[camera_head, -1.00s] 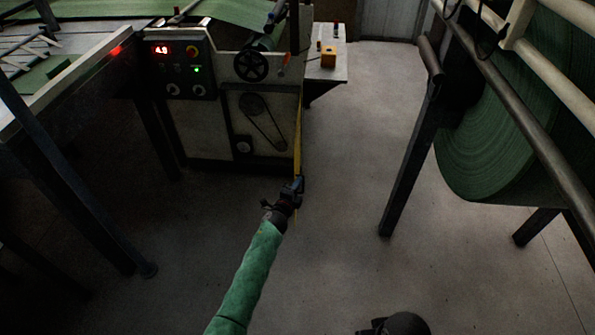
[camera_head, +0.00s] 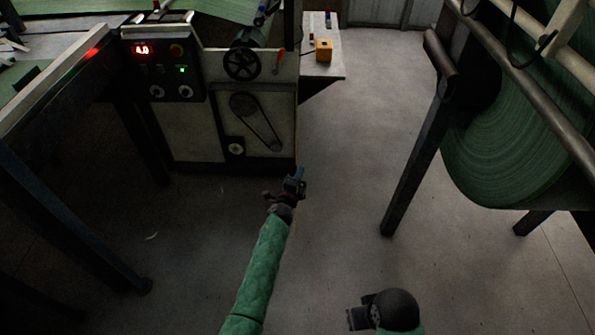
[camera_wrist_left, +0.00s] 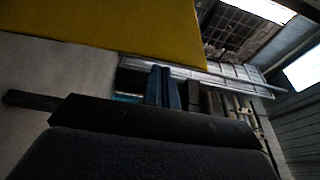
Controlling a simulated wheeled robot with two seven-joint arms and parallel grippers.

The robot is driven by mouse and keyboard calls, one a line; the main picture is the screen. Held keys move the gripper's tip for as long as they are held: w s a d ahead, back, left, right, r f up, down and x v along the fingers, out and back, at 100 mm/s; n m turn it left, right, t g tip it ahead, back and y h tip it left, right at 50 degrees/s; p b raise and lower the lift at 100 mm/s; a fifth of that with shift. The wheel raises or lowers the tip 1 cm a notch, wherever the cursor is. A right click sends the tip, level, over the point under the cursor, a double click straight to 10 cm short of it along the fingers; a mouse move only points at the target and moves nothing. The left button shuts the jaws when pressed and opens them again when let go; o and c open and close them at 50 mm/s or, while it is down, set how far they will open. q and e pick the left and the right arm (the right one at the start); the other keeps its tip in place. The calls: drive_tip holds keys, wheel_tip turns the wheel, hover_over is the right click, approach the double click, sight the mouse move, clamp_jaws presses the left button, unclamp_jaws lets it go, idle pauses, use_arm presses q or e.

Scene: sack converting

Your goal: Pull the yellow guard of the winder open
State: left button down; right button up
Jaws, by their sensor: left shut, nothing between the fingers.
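The winder (camera_head: 190,130) stands at the upper left in the head view, with a control panel, a black handwheel and a belt on its front. Its yellow guard is not clearly seen in the head view. In the left wrist view a broad yellow panel, the guard (camera_wrist_left: 110,25), fills the upper left, beyond my fingers. My left gripper (camera_head: 297,182) is shut and empty, low in front of the winder's right corner; its blue fingers also show in the left wrist view (camera_wrist_left: 162,88). I cannot tell whether they touch the guard. My right gripper (camera_head: 357,318) is at the bottom edge, its jaws unclear.
A large green roll (camera_head: 510,140) on a dark stand is at the right. A dark frame (camera_head: 70,215) is at the left. The floor (camera_head: 365,130) between is clear.

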drive_tip(key=shift+d+f, duration=0.15)
drive_tip(key=shift+d, duration=0.05)
use_arm(q)
drive_tip(key=shift+a, duration=0.1)
use_arm(e)
drive_tip(key=shift+a, duration=0.1)
